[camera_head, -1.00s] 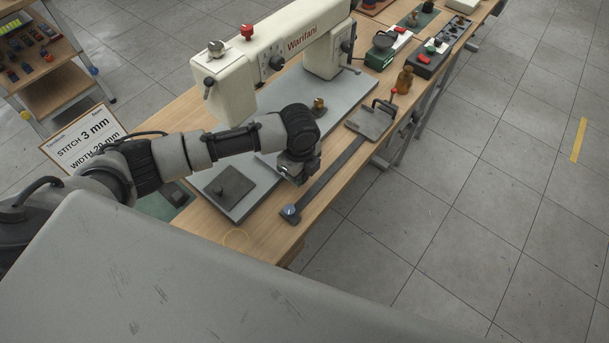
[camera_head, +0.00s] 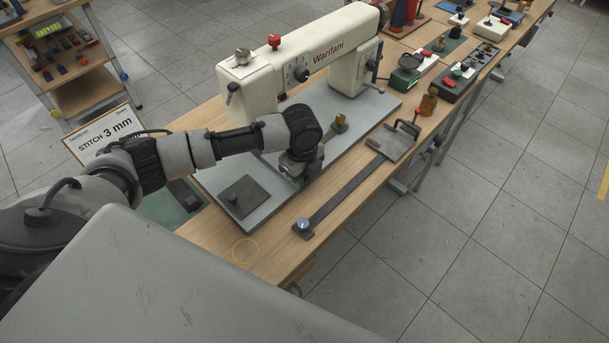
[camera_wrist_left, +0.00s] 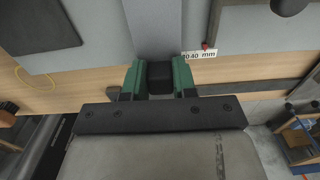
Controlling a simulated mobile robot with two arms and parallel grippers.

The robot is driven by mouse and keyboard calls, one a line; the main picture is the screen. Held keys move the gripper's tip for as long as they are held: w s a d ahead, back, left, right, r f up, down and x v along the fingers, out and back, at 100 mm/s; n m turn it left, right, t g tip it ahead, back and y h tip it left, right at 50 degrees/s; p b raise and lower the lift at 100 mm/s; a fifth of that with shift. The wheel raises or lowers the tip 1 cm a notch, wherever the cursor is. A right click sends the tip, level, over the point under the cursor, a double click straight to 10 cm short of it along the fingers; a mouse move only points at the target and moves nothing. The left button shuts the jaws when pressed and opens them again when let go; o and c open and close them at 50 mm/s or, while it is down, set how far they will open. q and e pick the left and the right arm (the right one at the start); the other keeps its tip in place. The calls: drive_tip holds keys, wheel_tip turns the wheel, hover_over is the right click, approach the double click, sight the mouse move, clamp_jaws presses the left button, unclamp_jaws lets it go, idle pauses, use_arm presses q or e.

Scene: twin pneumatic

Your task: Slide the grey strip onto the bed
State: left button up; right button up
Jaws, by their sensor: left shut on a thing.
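My left gripper (camera_head: 297,172) is low over the right edge of the sewing machine's grey bed (camera_head: 213,182). In the left wrist view, its green fingers (camera_wrist_left: 160,78) are shut on a black block (camera_wrist_left: 160,77) at the near end of the grey strip (camera_wrist_left: 153,28). The strip runs straight away from the fingers over the bed (camera_wrist_left: 92,22). In the head view my arm hides most of the strip, and whether it touches the bed is unclear. My right gripper is in neither view.
The white sewing machine (camera_head: 300,65) stands over the bed. A dark plate with a knob (camera_head: 243,196) lies on the bed's near part. A long dark bar (camera_head: 345,192) with a clamp (camera_head: 395,142) lies along the bench's right side. A yellow ring (camera_head: 246,250) lies in front.

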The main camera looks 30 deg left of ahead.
use_arm(q)
drive_tip(key=shift+a+f, duration=0.3)
drive_tip(key=shift+a, duration=0.1)
drive_tip(key=o, duration=1)
drive_tip(key=r, duration=1)
drive_tip(key=shift+w+d+r, duration=0.15)
drive_tip(key=shift+d+r, duration=0.05)
drive_tip(key=shift+r, duration=0.55)
drive_tip(key=shift+d, duration=0.1)
